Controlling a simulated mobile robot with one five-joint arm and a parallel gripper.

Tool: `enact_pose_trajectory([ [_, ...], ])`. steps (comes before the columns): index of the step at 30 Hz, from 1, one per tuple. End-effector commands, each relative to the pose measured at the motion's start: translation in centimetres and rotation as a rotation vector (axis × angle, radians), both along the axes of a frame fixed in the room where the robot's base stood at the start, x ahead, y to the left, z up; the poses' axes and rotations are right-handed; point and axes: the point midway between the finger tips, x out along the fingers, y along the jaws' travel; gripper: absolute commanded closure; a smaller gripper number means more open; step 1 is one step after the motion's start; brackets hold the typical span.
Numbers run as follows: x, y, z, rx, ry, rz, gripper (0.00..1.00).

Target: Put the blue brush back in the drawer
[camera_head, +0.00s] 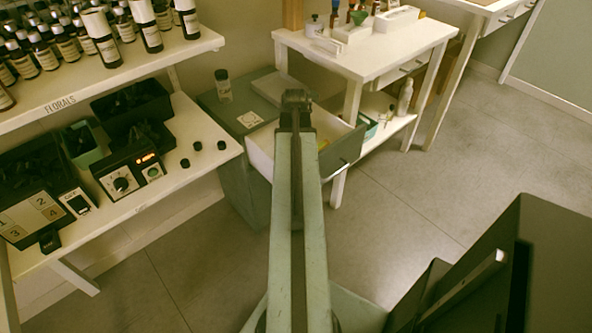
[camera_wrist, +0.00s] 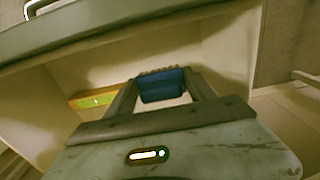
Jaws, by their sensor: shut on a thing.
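The blue brush (camera_wrist: 162,90) shows in the wrist view between the two fingers of my gripper (camera_wrist: 162,82), which is shut on it. Behind it are the pale inner walls of the open drawer (camera_wrist: 225,45), with the drawer's grey-green front edge across the top. In the head view the drawer's front (camera_head: 343,153) stands pulled out from a grey-green cabinet (camera_head: 240,180). My arm reaches over the drawer there and hides part of it. The brush cannot be made out in the head view. How high it is above the drawer floor is hard to tell.
A yellow and green item (camera_wrist: 92,100) lies in the drawer to the left. A glass jar (camera_head: 223,85) stands on the cabinet. A white table (camera_head: 375,50) stands close behind the drawer. A shelf of bottles (camera_head: 130,75) is at left.

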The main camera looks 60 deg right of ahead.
Motion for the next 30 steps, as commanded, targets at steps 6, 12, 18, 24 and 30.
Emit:
enact_pose_trajectory([
  [6, 0.0, 0.0, -3.8, 0.0, 0.0, -0.001, 0.69],
  [12, 0.0, 0.0, -3.3, 0.0, 0.0, -0.001, 0.69],
  [18, -0.1, 0.0, -3.7, 0.0, 0.0, -0.001, 0.31],
  [24, -0.1, -0.1, -3.6, 0.0, 0.0, -0.002, 0.15],
  [30, -0.1, -0.1, -3.5, 0.0, 0.0, -0.002, 0.15],
])
